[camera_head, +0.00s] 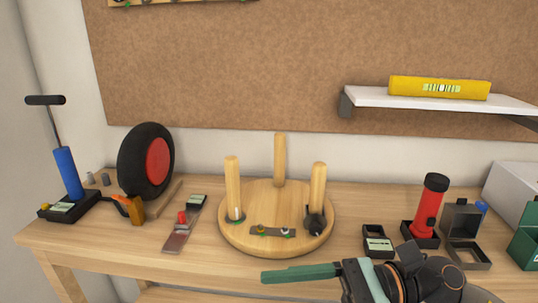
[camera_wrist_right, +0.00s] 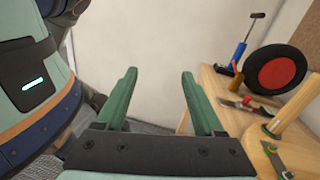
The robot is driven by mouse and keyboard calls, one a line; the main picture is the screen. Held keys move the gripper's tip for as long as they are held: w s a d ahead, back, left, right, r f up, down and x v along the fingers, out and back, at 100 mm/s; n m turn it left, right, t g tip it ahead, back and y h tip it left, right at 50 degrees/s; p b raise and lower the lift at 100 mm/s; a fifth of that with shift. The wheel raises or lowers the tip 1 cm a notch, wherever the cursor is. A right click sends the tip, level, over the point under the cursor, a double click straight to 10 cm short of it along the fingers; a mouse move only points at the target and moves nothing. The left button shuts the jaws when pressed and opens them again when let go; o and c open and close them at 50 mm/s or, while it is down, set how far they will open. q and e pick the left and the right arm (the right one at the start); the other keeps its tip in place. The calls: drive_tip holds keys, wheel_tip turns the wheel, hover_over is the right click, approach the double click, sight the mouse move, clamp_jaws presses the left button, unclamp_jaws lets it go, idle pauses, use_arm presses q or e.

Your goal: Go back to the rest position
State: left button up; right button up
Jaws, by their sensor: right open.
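My right gripper (camera_head: 268,277) reaches in from the lower right of the head view, its green fingers pointing left in front of the workbench. In the right wrist view its two fingers (camera_wrist_right: 158,76) stand apart with nothing between them, against pale wall and grey floor. The gripper appears clear of the bench objects. My left gripper is in neither view.
A wall shelf (camera_head: 420,101) carries a yellow level (camera_head: 440,88).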

drive_tip(key=w+d+f+m+t+y, duration=0.15)
drive_tip(key=w+m+t, duration=0.55)
drive_tip(key=m+t, duration=0.85)
drive_tip(key=w+d+f+m+t+h, duration=0.25)
drive_tip(key=f+m+h, duration=0.35)
drive_tip(key=m, duration=0.5)
drive_tip(key=w+d+f+m+t+h, duration=0.1)
drive_tip(key=d+f+m+h, duration=0.25)
drive_tip(key=f+m, duration=0.6)
drive_tip(key=s+d+f+m+g+h, duration=0.2)
drive_tip(key=s+f+m+g+h, duration=0.15)
drive_tip(key=s+f+m, duration=0.5)
drive_tip(key=s+d+f+m+g+h, duration=0.25)
drive_tip(key=s+f+m+g, duration=0.25)
drive_tip(key=f+m, duration=0.55)
use_arm(q)
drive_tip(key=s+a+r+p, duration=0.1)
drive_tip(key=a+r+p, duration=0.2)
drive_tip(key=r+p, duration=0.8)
drive_tip(key=p, duration=0.4)
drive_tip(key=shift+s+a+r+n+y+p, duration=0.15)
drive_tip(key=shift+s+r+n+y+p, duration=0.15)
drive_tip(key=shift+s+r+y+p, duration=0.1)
use_arm(e)
wheel_tip(320, 180, up, 9)
drive_tip(key=s+d+h, duration=0.1)
drive_tip(key=s+d, duration=0.1)
drive_tip(key=shift+s+d+n+h, duration=0.2)
drive_tip(key=shift+n+h, duration=0.1)
drive_tip(key=shift+n, duration=0.1)
